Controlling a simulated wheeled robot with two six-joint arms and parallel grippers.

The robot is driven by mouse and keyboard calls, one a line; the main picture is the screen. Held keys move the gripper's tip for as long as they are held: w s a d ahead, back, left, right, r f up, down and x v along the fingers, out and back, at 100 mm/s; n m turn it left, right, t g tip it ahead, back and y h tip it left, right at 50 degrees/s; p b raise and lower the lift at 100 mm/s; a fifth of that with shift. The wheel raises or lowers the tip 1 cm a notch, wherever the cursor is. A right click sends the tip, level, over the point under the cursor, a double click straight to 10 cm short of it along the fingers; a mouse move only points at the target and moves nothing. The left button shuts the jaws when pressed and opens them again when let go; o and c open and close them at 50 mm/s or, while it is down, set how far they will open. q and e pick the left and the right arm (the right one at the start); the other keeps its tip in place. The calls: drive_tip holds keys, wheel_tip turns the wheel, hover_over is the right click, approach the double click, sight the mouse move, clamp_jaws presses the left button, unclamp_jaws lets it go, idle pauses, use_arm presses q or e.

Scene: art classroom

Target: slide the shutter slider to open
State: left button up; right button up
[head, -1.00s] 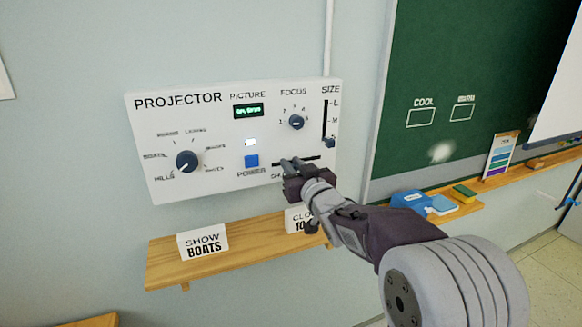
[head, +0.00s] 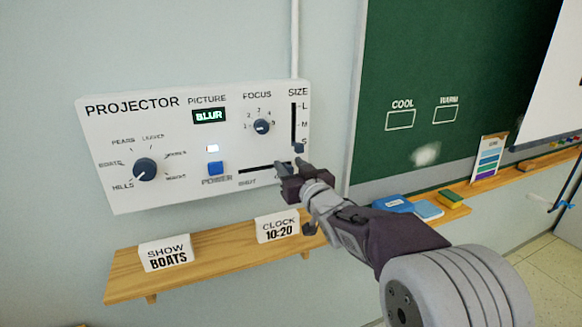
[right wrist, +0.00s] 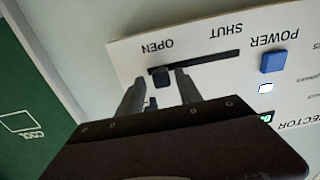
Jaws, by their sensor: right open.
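The white projector panel (head: 120,190) is on the wall. Its shutter slot (head: 257,169) is at the lower right, with the SHUT label at its left end. In the right wrist view, which is upside down, the dark shutter slider knob (right wrist: 160,77) is at the OPEN end of the slot (right wrist: 215,58). My right gripper (head: 292,168) is at the slot's right end and hides the knob in the head view. In the wrist view the gripper (right wrist: 158,85) is open, one finger on each side of the knob. I cannot tell whether they touch it. My left gripper is out of view.
The blue power button (head: 215,168) and size slider (head: 299,147) are near my right gripper. A wooden shelf (head: 205,250) below holds two signs. A green chalkboard (head: 450,60) is at the right.

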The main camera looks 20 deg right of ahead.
drive_tip(key=s, duration=0.9)
drive_tip(key=shift+d, duration=0.25)
